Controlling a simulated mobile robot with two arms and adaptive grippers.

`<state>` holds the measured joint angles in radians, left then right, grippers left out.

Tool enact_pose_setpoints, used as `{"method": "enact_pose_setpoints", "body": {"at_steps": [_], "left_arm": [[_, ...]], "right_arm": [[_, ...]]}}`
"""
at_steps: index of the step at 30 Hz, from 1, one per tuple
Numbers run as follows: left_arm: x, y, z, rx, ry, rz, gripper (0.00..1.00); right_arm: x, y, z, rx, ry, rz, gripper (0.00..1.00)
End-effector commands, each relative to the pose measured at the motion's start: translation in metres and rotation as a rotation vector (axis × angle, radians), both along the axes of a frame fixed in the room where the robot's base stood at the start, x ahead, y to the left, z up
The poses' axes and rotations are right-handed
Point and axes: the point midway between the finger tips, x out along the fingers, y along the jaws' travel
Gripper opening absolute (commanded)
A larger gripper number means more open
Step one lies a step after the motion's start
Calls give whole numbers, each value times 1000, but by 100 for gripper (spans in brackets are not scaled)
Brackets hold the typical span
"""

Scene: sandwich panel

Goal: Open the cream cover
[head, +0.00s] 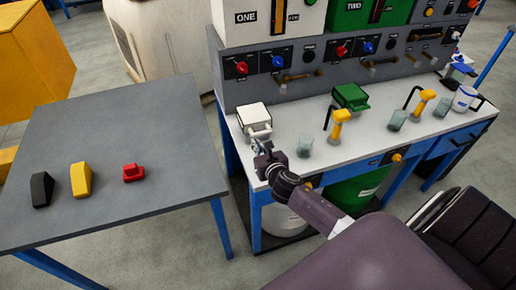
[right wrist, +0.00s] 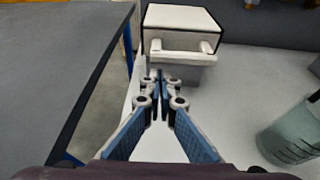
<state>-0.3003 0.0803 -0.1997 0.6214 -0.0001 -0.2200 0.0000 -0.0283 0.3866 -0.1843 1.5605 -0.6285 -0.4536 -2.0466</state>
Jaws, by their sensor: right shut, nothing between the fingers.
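The cream cover (head: 254,114) is a small boxy lid with a handle on its front, at the left end of the white worktop. It looks closed. In the right wrist view the cover (right wrist: 180,20) is at the top centre, its pale bar handle (right wrist: 183,52) facing me. My right gripper (head: 262,146) is just in front of the cover, on its near side. In the right wrist view the fingertips (right wrist: 160,78) are together and empty, pointing at the area just below the handle. I cannot tell whether they touch it. My left gripper is not in view.
A green cover (head: 350,96), yellow taps (head: 340,118) and glass beakers (head: 305,146) stand further right on the worktop. A beaker (right wrist: 300,132) is right of my right gripper. A grey table (head: 110,150) with black, yellow and red blocks is at the left. A knob panel (head: 280,62) rises behind.

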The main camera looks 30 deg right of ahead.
Motion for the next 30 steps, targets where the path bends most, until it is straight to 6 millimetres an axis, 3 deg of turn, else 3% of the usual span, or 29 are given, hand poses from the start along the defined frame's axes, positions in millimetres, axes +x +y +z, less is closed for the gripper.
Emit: {"method": "enact_pose_setpoints", "body": {"at_steps": [20, 30], "left_arm": [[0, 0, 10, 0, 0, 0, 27], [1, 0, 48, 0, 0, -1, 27]], "right_arm": [[0, 0, 14, -1, 1, -1, 0], [15, -2, 51, -4, -1, 0, 0]]}}
